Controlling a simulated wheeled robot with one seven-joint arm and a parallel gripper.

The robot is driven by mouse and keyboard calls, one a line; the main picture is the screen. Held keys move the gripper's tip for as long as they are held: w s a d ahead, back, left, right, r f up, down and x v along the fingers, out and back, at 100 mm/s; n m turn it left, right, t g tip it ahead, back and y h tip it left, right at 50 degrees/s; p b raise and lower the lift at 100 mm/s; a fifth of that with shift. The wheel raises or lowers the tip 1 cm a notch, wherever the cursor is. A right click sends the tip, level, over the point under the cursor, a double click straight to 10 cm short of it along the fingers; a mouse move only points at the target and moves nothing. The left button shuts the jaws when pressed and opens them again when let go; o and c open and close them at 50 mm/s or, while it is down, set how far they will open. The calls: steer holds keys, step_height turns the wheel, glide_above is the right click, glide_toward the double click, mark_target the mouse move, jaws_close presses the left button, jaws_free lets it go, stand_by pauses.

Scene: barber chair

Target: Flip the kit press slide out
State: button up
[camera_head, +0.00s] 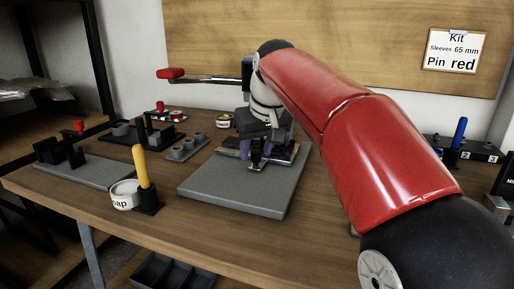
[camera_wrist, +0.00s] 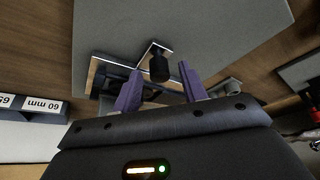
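The kit press stands on a grey base plate (camera_head: 232,193) on the wooden bench. Its lever with a red handle (camera_head: 171,73) points left, roughly level. The press slide shows as a thin metal piece with a black knob (camera_wrist: 159,66) at its front; the knob also shows low on the press in the head view (camera_head: 256,161). My gripper (camera_wrist: 160,84) has its two purple fingers apart, one on each side of the knob, which lies just beyond or between the tips. I cannot tell whether they touch it. My arm hides part of the press column.
Left of the press stand a yellow handle (camera_head: 143,168) in a black holder, a white tin (camera_head: 124,193) and a grey tray of cups (camera_head: 187,147). Further left is a black fixture on a grey plate (camera_head: 88,171). A blue pin (camera_head: 460,130) is at right. Bench front is clear.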

jaws_close()
steer(key=s+a+b, duration=0.1)
steer(key=s, duration=0.3)
steer(key=s+a, duration=0.2)
steer(key=s, duration=0.1)
steer(key=s+a+b, duration=0.1)
steer(key=s, duration=0.3)
steer(key=shift+s+a+b, duration=0.15)
steer(key=shift+s+b, duration=0.15)
steer(key=shift+o, duration=0.4)
jaws_free()
steer(key=p+v, duration=0.1)
steer(key=v, duration=0.6)
steer(key=shift+s+r+p, duration=0.15)
steer(key=shift+r+p, duration=0.2)
steer(key=shift+r, duration=0.05)
